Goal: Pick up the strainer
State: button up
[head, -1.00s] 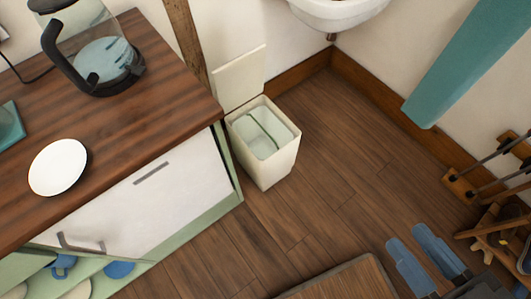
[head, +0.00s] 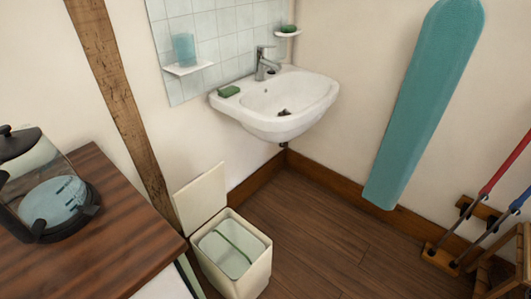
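I cannot make out a strainer for certain in the head view. A small dark spot (head: 284,112) sits at the drain of the white sink (head: 310,92), too small to identify. My gripper is not in view.
A glass kettle (head: 60,200) stands on the wooden counter (head: 125,225) at left. A cream bin (head: 255,270) with its lid up stands beside it. Green soap (head: 229,91) lies on the sink's edge. A teal ironing board (head: 425,100) leans on the wall. The floor (head: 310,235) between is clear.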

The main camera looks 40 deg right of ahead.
aim_at(284, 112)
jog(key=i+l, duration=0.45)
jog(key=l, duration=0.2)
jog(key=i+l, duration=0.5)
jog(key=l, duration=0.2)
jog(key=i+l+z, duration=0.1)
jog(key=i+l, duration=0.35)
jog(key=l, duration=0.2)
